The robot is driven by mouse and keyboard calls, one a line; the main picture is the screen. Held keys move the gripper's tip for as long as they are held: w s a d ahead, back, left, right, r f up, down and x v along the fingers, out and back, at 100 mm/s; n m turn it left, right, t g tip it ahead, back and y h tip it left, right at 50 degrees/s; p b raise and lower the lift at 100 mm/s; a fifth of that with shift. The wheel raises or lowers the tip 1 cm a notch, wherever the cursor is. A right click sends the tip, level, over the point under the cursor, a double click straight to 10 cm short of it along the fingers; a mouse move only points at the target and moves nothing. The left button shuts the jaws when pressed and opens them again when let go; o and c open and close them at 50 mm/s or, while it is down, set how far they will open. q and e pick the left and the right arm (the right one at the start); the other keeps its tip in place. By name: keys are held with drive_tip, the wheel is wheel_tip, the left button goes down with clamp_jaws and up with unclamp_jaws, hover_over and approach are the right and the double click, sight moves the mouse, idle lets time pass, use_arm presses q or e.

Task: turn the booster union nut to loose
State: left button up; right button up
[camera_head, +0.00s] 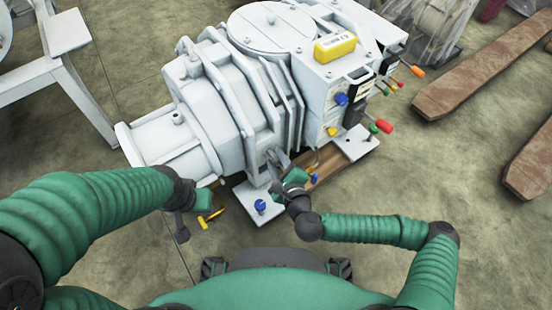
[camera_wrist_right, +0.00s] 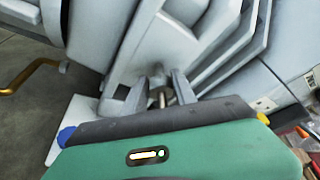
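A large grey-white vacuum machine (camera_head: 215,105) stands in the middle of the head view. My right gripper (camera_head: 274,160) is at its lower front side, below the ribbed flanges. In the right wrist view its two grey fingers (camera_wrist_right: 160,90) stand apart. A small brownish metal stem (camera_wrist_right: 162,98) shows between them, with gaps visible on both sides. I cannot tell for sure whether this stem belongs to the booster union nut; no nut shows clearly. My left gripper (camera_head: 192,222) hangs low at the machine's left front, beside a yellow handle (camera_head: 212,218). Its fingers are too small and dark to read.
A blue knob (camera_head: 261,206) sits on the machine's base plate (camera_head: 246,195); the yellow handle (camera_wrist_right: 28,75) is left in the wrist view. Coloured handles (camera_head: 384,126) stick out at the right. A white frame (camera_head: 60,70) and wooden beams (camera_head: 480,65) flank the machine. Floor is clear at lower right.

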clamp_jaws()
